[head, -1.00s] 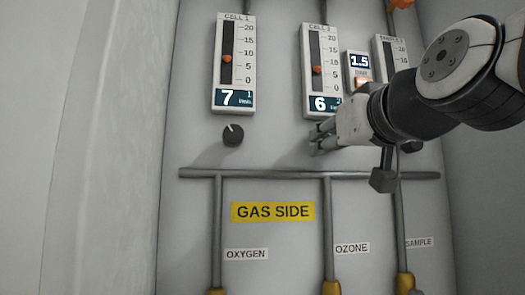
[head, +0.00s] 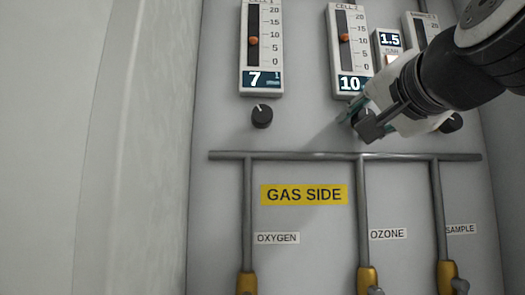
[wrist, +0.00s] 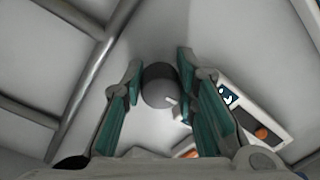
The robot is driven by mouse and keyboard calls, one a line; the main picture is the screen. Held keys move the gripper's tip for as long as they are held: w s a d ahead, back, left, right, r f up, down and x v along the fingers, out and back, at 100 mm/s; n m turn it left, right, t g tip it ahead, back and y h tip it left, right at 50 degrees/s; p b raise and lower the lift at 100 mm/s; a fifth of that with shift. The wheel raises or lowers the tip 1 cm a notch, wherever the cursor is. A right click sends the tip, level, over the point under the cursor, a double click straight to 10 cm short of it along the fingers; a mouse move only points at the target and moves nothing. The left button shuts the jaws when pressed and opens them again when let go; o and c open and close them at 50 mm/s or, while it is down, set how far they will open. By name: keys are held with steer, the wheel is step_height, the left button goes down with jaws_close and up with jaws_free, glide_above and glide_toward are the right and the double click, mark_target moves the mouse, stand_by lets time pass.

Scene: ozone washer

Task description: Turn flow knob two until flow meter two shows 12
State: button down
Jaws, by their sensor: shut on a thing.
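In the head view the knob is mostly hidden behind my gripper (head: 354,112). My gripper is shut on the knob, with the teal-padded fingers on either side of it in the wrist view (wrist: 157,80).
Flow meter one (head: 261,50) reads 7, with its knob (head: 262,116) below. A grey horizontal pipe (head: 310,156) runs under the knobs. The sample knob (head: 452,122) is right of my gripper. A small display (head: 389,42) reads 1.5.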

steer(key=m+p, duration=0.1)
steer(key=m, duration=0.4)
steer(key=shift+r+m, duration=0.1)
steer(key=shift+m, duration=0.3)
stand_by(0.4)
steer(key=c, duration=1.2)
jaws_free()
steer(key=shift+c, duration=0.2)
steer(key=shift+s, duration=0.1)
steer(key=s, duration=1.1)
steer(key=shift+s+f, duration=0.35)
steer(key=shift+s, duration=0.05)
steer(key=shift+f, duration=0.1)
